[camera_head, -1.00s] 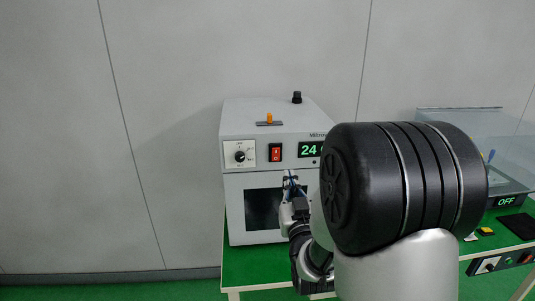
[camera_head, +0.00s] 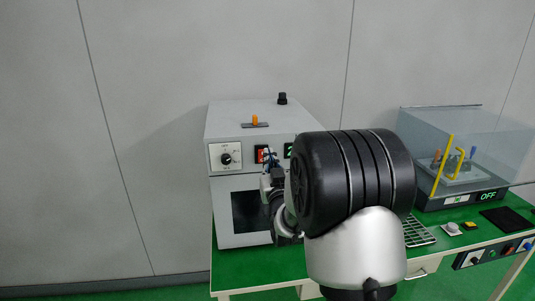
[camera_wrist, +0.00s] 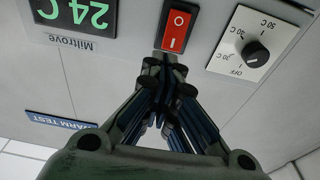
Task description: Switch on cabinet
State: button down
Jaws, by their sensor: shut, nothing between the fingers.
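The cabinet (camera_head: 235,187) is a pale grey box with a dark window, standing on a green-topped table. Its red rocker switch (camera_head: 260,155) is partly hidden behind my gripper in the head view. In the wrist view the red switch (camera_wrist: 175,26), marked O and I, is in plain sight. My gripper (camera_wrist: 165,65) is shut and empty. Its fingertips are at the switch's edge in the wrist view; I cannot tell whether they touch it. A green 24 C display (camera_wrist: 72,14) is lit on one side of the switch, and a black dial (camera_wrist: 256,53) is on the other.
An orange-topped lever (camera_head: 255,121) and a black knob (camera_head: 282,98) are on the cabinet's top. To the right stands a clear-covered device with a lit OFF display (camera_head: 488,195). A wire rack (camera_head: 418,233) and small buttons lie on the table. My arm hides the cabinet's right part.

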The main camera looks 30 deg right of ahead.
aim_at(262, 156)
jog(key=shift+x, duration=1.75)
jog(key=shift+w+d+r+g+p, duration=0.1)
jog(key=shift+w+r+g+p, duration=0.2)
jog(key=shift+r+p, duration=0.25)
jog(key=shift+w+g+p, duration=0.2)
jog(key=shift+g+p, duration=0.1)
jog(key=shift+p, duration=0.15)
jog(key=shift+f+b, duration=0.3)
jog(key=shift+f, duration=0.05)
jog(key=shift+s, duration=0.1)
